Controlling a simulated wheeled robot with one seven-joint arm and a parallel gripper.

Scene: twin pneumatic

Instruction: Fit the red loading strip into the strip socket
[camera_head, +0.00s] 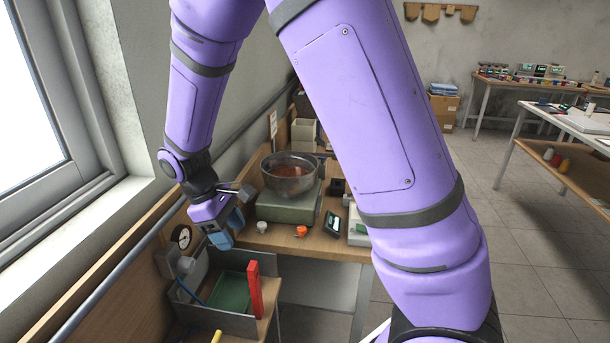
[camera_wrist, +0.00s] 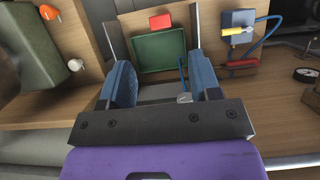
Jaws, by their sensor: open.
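A tall red strip (camera_head: 255,290) stands upright at the right side of a grey-walled tray area in the head view. In the wrist view a small red end (camera_wrist: 160,21), probably its top, shows just beyond the green tray (camera_wrist: 142,58). My gripper (camera_head: 220,238) hangs above the back of this area, apart from the strip. Its two blue fingers (camera_wrist: 162,78) are spread wide with nothing between them. I cannot make out the strip socket for certain.
A metal bowl (camera_head: 290,174) sits on a green-grey scale (camera_head: 285,206) behind. A pressure gauge (camera_head: 182,237) is at the left, by the wall. A white knob (camera_head: 262,226) and an orange knob (camera_head: 301,231) are on the bench.

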